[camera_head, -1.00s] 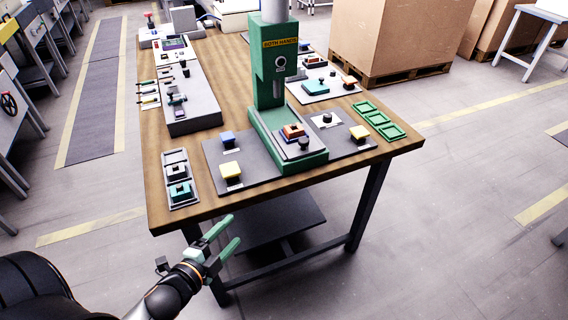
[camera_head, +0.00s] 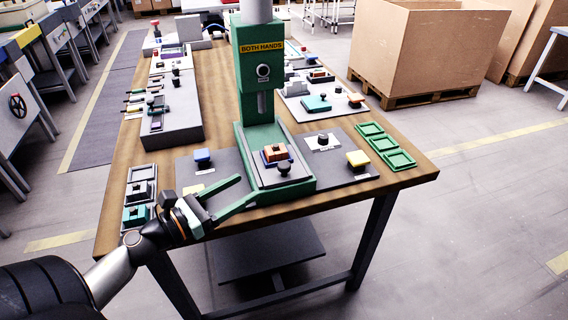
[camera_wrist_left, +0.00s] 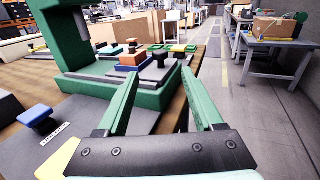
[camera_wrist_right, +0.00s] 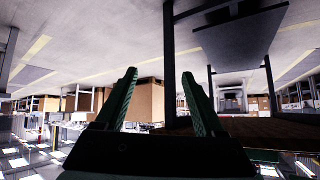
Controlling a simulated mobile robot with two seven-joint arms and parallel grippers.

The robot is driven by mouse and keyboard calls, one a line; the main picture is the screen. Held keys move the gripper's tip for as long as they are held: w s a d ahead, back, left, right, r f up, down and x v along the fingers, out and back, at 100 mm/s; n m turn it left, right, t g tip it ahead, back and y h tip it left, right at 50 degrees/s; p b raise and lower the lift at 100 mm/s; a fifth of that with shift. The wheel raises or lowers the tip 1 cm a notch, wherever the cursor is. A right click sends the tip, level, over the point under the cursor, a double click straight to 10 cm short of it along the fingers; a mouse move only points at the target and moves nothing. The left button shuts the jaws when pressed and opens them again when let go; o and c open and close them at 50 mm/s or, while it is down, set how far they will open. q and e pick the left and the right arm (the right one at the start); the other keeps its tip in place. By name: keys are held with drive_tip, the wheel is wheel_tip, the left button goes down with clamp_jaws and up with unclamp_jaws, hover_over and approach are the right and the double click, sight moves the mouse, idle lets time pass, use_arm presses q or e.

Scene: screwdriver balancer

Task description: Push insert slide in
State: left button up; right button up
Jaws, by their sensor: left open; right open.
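The green press (camera_head: 258,75) stands on the wooden table with a "BOTH HANDS" label. On its base lies a grey slide plate (camera_head: 262,177) with a black knob (camera_head: 284,168) at its front. An orange block (camera_head: 274,153) sits on a blue piece behind the knob; it also shows in the left wrist view (camera_wrist_left: 132,58). My left gripper (camera_head: 248,188) is open and empty at the front left of the press base, its green fingers pointing toward the knob. My right gripper (camera_wrist_right: 159,76) is outside the head view; in its wrist view it is open and empty, below table level.
Blue (camera_head: 203,157) and yellow (camera_head: 358,158) buttons sit on dark plates beside the press. Green trays (camera_head: 398,160) line the right edge. A fixture with a teal part (camera_head: 136,214) lies at the front left.

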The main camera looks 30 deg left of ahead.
sight(279, 168)
use_arm(q)
drive_tip(key=p+x, duration=0.2)
drive_tip(key=x, duration=0.7)
drive_tip(key=shift+p+x, duration=0.35)
drive_tip(key=shift+x, duration=0.7)
use_arm(e)
drive_tip(key=shift+s+d+r+h, duration=0.15)
drive_tip(key=shift+s+d+r, duration=0.2)
drive_tip(key=shift+d, duration=0.1)
drive_tip(key=shift+s+d+r+h, duration=0.2)
drive_tip(key=shift+d+r, duration=0.1)
drive_tip(key=shift+d, duration=0.15)
use_arm(q)
drive_tip(key=c, duration=0.9)
clamp_jaws()
use_arm(e)
drive_tip(key=shift+w+a+r, duration=0.15)
drive_tip(key=shift+w+r, duration=0.1)
use_arm(q)
drive_tip(key=shift+f, duration=0.1)
use_arm(e)
drive_tip(key=shift+s+f, duration=0.1)
drive_tip(key=shift+f, duration=0.05)
